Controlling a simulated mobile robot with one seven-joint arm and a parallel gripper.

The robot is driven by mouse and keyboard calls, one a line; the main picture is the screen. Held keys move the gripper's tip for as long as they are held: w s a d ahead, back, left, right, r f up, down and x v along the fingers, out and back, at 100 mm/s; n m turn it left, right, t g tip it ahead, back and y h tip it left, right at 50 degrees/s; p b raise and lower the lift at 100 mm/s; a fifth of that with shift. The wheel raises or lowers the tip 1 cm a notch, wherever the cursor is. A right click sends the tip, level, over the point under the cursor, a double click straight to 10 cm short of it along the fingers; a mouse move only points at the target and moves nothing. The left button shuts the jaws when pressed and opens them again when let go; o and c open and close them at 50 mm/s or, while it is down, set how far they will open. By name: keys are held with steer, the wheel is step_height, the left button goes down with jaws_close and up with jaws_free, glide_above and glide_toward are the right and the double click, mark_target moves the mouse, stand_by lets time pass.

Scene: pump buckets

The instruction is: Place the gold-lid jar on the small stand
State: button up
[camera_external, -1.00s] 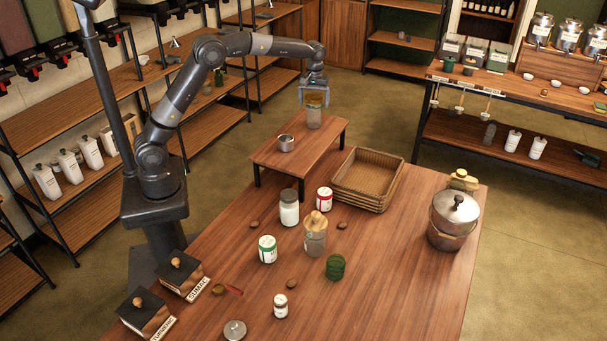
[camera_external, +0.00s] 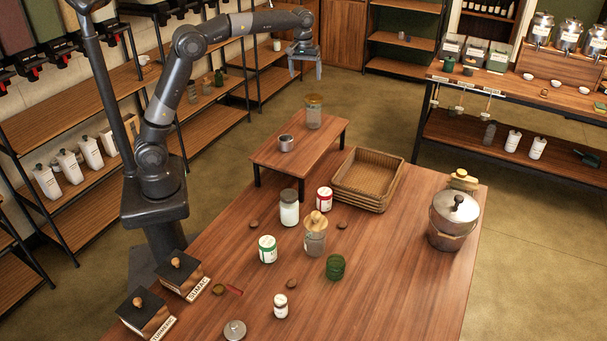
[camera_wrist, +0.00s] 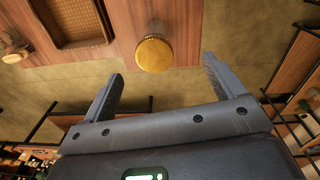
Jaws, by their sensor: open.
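The gold-lid jar (camera_external: 314,112) stands upright on the small stand (camera_external: 270,153), near its far right corner. Its gold lid (camera_wrist: 153,54) shows from above in the wrist view, close to the stand's edge. My gripper (camera_external: 305,74) is open and empty, above and a little left of the jar in the external view, clear of it. In the wrist view the fingers of my gripper (camera_wrist: 160,75) are spread wide with nothing between them. The jar's lid lies beyond the fingertips.
A small metal cup (camera_external: 286,143) shares the stand. A wicker basket (camera_external: 367,180) stands right of it. Several jars, including one with a wooden lid (camera_external: 315,240), and a metal pot (camera_external: 452,222) stand on the table. The air around my gripper is clear.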

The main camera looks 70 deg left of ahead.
steer(key=s+d+r+m+t, duration=0.1)
steer(key=s+d+r+m, duration=0.15)
steer(key=s, duration=0.75)
steer(key=s+d+r+m+t, duration=0.1)
steer(key=s+d+m+t, duration=0.15)
steer(key=s, duration=0.75)
steer(key=s+d+f+m, duration=0.1)
steer(key=s+f+m, duration=0.1)
steer(key=s+f, duration=0.3)
steer(key=s+d+f+m+t, duration=0.1)
steer(key=s+f+m, duration=0.2)
steer(key=s, duration=0.9)
step_height(320, 180, down, 2)
steer(key=shift+s+d+f+m, duration=0.15)
steer(key=shift+s+m, duration=0.15)
